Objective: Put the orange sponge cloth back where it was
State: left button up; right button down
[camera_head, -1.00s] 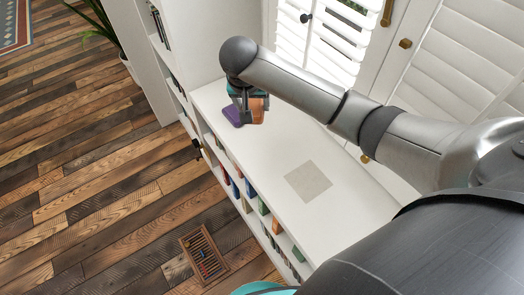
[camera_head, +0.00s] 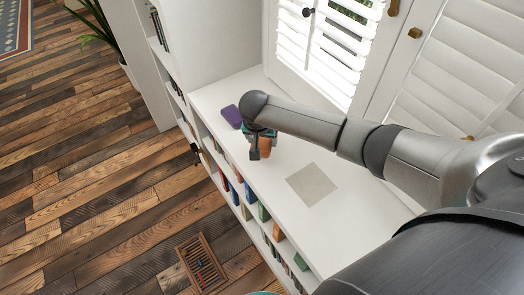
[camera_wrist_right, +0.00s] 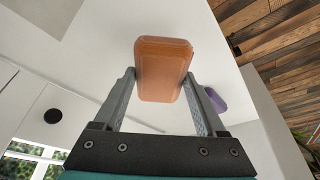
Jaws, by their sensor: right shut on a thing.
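The orange sponge cloth (camera_wrist_right: 162,68) is a rounded orange block between the two fingers in the right wrist view. In the head view a part of it (camera_head: 266,144) shows beside the dark finger. My right gripper (camera_head: 260,150) is shut on it, over the white shelf top (camera_head: 242,88). I cannot tell how high it is held. A purple sponge (camera_head: 232,116) lies on the shelf top behind the gripper, and shows past the finger in the right wrist view (camera_wrist_right: 215,99). A grey square (camera_head: 311,184) on the shelf top is bare. My left gripper is out of view.
The shelf top is clear around the grey square. Books (camera_head: 264,212) fill the shelves below its front edge. White shutters (camera_head: 335,45) stand behind it. An abacus-like wooden frame (camera_head: 202,263) lies on the plank floor. A plant (camera_head: 92,25) stands at upper left.

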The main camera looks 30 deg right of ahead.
aim_at(262, 148)
notch_tip(262, 148, down, 4)
jog(key=shift+f+b, duration=0.2)
jog(key=shift+b, duration=0.65)
grip_release()
jog(key=p+v, duration=0.5)
jog(key=v, duration=0.6)
jog(key=shift+r, duration=0.1)
jog(key=shift+s+r, duration=0.2)
jog(key=shift+r, duration=0.25)
